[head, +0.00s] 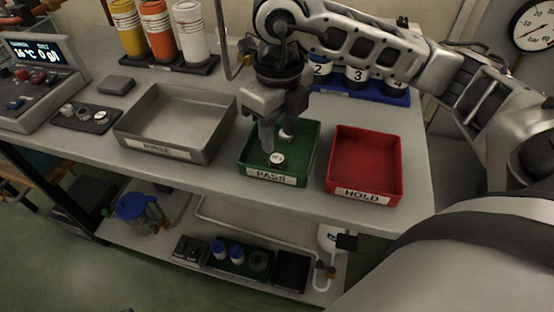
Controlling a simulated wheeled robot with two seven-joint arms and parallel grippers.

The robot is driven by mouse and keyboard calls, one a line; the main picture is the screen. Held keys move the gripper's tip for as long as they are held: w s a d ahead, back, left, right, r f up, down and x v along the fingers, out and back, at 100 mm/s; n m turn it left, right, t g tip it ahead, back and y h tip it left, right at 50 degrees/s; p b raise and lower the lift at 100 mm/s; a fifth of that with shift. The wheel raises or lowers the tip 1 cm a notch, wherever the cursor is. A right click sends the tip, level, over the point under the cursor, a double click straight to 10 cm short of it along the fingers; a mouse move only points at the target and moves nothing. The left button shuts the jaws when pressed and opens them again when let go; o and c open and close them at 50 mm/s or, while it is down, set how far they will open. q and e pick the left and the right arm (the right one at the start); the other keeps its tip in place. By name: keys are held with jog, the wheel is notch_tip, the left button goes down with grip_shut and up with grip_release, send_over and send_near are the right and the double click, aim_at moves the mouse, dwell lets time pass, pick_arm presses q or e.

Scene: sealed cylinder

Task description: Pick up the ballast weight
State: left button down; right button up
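My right gripper (276,141) points down into the green PASS tray (270,176) from above. Its two fingers are apart, with a visible gap between the tips. A small round pale-topped piece with a dark side (277,160) stands on the tray floor just below and in front of the fingertips. A second small pale piece (286,136) shows beside the farther finger, partly hidden by it. I cannot tell which small piece is the ballast weight, or whether a finger touches either one. My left gripper is not in view.
A grey tray (172,148) stands left of the green one, and a red HOLD tray (366,193) stands right. A dark pad (86,118) with several small parts lies far left. Numbered containers (357,82) and coloured bottles (160,32) stand at the back.

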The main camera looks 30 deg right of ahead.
aim_at(277, 158)
jog(key=shift+a+f, duration=0.2)
jog(key=shift+f, duration=2.55)
jog(key=c, duration=0.8)
jog(key=shift+r, duration=0.15)
